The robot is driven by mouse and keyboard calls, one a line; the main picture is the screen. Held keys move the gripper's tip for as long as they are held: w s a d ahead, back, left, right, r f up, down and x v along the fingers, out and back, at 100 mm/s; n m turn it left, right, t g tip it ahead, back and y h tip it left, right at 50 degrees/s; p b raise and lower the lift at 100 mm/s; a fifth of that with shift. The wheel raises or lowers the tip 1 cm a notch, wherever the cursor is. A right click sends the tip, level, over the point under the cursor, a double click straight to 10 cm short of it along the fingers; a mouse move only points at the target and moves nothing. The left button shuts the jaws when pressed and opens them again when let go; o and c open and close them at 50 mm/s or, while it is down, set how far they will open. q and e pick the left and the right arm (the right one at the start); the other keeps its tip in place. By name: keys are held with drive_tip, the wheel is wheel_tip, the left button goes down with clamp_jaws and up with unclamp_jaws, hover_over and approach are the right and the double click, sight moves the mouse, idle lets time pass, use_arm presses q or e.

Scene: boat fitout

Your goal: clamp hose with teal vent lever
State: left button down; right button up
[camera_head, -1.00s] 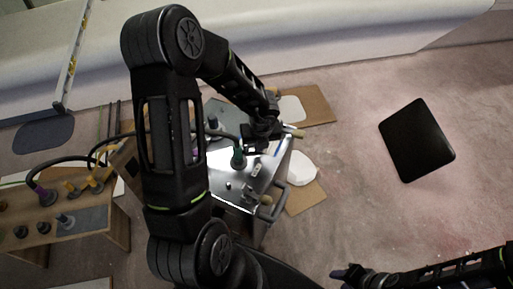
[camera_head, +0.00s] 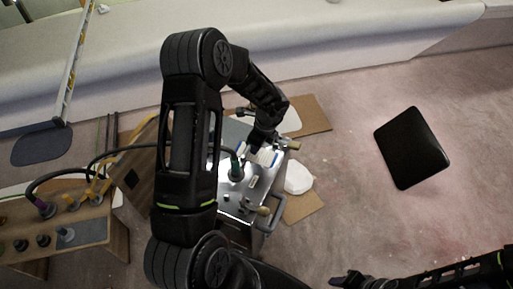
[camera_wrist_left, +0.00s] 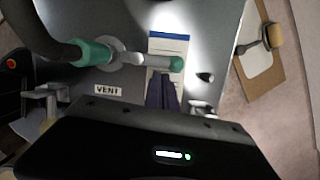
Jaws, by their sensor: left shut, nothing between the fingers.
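In the left wrist view a dark hose (camera_wrist_left: 42,38) ends in a teal collar (camera_wrist_left: 92,52) at a round grey fitting on a metal panel. From the fitting a grey vent lever (camera_wrist_left: 175,63) with a teal tip points right, above a "VENT" label (camera_wrist_left: 108,90). My left gripper (camera_wrist_left: 161,82) is shut and empty, its fingertips just below the lever's teal end; I cannot tell whether they touch it. In the head view the teal fitting (camera_head: 236,170) stands on the metal box, with my left gripper (camera_head: 253,147) beside it. My right gripper (camera_head: 343,279) is at the bottom edge, its fingers unclear.
The metal box (camera_head: 232,206) has a handle (camera_head: 272,217) on its right side. A wooden bench (camera_head: 112,235) with several fittings stands at left. A black panel (camera_head: 412,148) lies on the floor at right, with open floor around it. Cardboard pieces lie near the box.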

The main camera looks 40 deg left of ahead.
use_arm(q)
drive_tip(key=shift+w+a, duration=0.1)
drive_tip(key=shift+a, duration=0.2)
use_arm(e)
drive_tip(key=shift+r, duration=0.25)
drive_tip(key=shift+d, duration=0.1)
